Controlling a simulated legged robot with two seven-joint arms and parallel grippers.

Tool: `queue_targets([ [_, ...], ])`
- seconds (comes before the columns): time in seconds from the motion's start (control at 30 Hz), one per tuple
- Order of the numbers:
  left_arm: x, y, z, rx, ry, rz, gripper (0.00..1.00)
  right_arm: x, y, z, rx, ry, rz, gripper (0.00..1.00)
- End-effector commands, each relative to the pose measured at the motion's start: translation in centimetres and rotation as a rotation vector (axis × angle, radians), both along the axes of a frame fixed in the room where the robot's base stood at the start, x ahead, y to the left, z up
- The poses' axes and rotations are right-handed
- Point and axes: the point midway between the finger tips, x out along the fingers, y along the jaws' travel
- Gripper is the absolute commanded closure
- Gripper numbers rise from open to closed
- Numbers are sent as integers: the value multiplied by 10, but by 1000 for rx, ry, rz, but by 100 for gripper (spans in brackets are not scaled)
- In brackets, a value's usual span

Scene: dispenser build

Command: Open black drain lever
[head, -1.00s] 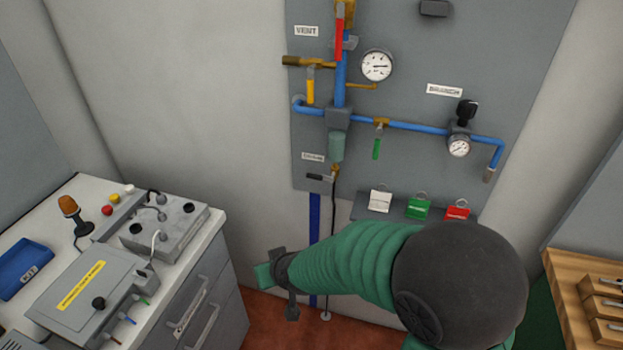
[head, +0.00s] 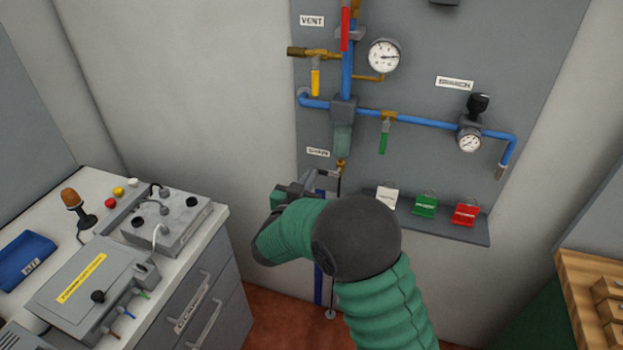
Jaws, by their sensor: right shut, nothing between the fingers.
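The black drain lever (head: 328,174) is a small dark bar under the drain label (head: 318,152), at the brass drain valve (head: 341,164) below the filter bowl. It lies about level, sticking out to the left of the valve. My right gripper (head: 309,184) is shut and empty, just left of and slightly below the lever in the picture. Its wrist and fingers partly cover this spot, and I cannot tell whether it touches the lever. My left gripper is not in view.
A grey panel (head: 430,60) carries blue pipes, a red lever (head: 345,28), a yellow lever (head: 315,82), a green lever (head: 383,143) and gauges. A shelf with white, green and red tags (head: 465,214) is right of my arm. A workbench (head: 218,216) stands at left.

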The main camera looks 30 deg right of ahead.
Motion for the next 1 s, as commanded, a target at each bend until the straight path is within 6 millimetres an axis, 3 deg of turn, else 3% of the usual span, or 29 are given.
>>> queue_targets([
  [0.33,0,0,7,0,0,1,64,49,-59,-4,0,0,-2,100],
  [0.4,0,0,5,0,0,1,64,49,-58,-22,0,6,1,100],
  [0.6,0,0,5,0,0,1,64,51,-60,-41,0,1,2,100],
  [1.0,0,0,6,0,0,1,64,52,-60,-43,-1,1,2,100],
])
